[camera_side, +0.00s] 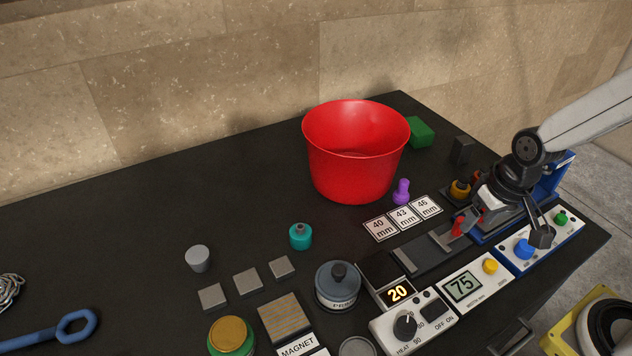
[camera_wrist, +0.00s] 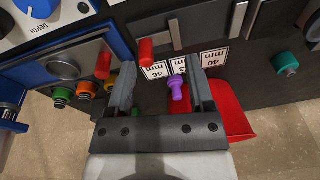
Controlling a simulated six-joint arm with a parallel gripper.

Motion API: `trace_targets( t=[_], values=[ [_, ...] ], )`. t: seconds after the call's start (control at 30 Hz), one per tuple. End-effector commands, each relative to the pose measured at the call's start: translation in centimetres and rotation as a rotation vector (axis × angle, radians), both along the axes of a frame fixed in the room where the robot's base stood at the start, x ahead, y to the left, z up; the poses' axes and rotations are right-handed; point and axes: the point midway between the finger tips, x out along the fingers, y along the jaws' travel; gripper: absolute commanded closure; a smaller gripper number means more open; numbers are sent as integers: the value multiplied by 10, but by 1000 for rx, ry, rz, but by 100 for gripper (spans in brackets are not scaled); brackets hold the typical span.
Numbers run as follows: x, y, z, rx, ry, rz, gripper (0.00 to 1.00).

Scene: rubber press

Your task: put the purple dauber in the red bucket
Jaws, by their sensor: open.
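The purple dauber (camera_side: 401,192) stands upright on the dark bench, just in front and to the right of the red bucket (camera_side: 350,170). The bucket is upright and its mouth faces up; its floor is only partly visible. My gripper (camera_wrist: 160,68) is open and empty. In the wrist view the purple dauber (camera_wrist: 177,90) shows between the two fingers, nearer the right one, but lies beyond them and is not held. The red bucket (camera_wrist: 232,112) shows partly behind the right finger there. In the side view my gripper is over the press machine, to the right of the dauber.
White size cards (camera_side: 403,218) lie in front of the dauber. A green block (camera_side: 420,132) and a dark block (camera_side: 461,150) stand behind. A teal dauber (camera_side: 300,237), grey blocks and a lidded pot (camera_side: 338,285) are left and front. The bench left of the bucket is clear.

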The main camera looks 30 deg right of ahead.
Motion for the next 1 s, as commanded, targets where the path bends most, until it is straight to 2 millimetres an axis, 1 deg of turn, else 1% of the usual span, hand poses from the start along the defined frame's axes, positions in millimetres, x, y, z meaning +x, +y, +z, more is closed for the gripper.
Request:
trace_targets(
  t=[0.1, 0.27, 0.33, 0.77, 1.0],
  values=[
    [6, -1, 6, -43, -45, 81, 32],
    [9, -1, 9, -66, -65, 122, 32],
    [9, -2, 9, -66, -66, 124, 25],
    [10, -2, 8, -64, -63, 126, 25],
    [22, -3, 7, -50, -57, 184, 25]
  ],
)
